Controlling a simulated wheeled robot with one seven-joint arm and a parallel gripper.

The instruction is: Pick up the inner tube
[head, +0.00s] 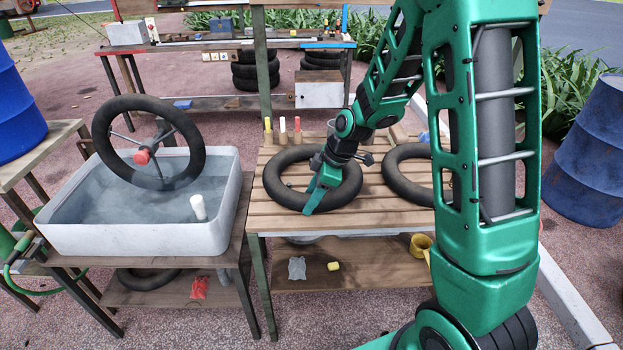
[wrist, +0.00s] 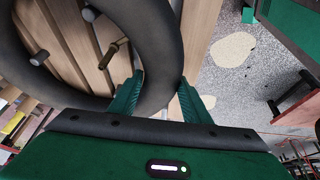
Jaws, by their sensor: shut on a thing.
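A black inner tube (head: 271,182) lies flat on the slatted wooden table in the head view, left of my arm. My gripper (head: 313,204) reaches down onto its near side. In the wrist view the tube (wrist: 168,50) passes between the two green fingers (wrist: 158,98), which are shut on it, one finger inside the ring and one outside. A valve stem (wrist: 116,50) shows inside the ring. I cannot tell any gap between tube and slats. A second black tube (head: 397,186) lies to the right on the same table, partly hidden behind my arm.
A white water basin (head: 140,238) stands left, with a black tube (head: 108,125) on a spoked holder over it. Several coloured markers (head: 283,126) stand at the slatted table's (head: 262,215) back edge. The shelf below holds small items. Blue barrels (head: 590,160) stand at both sides.

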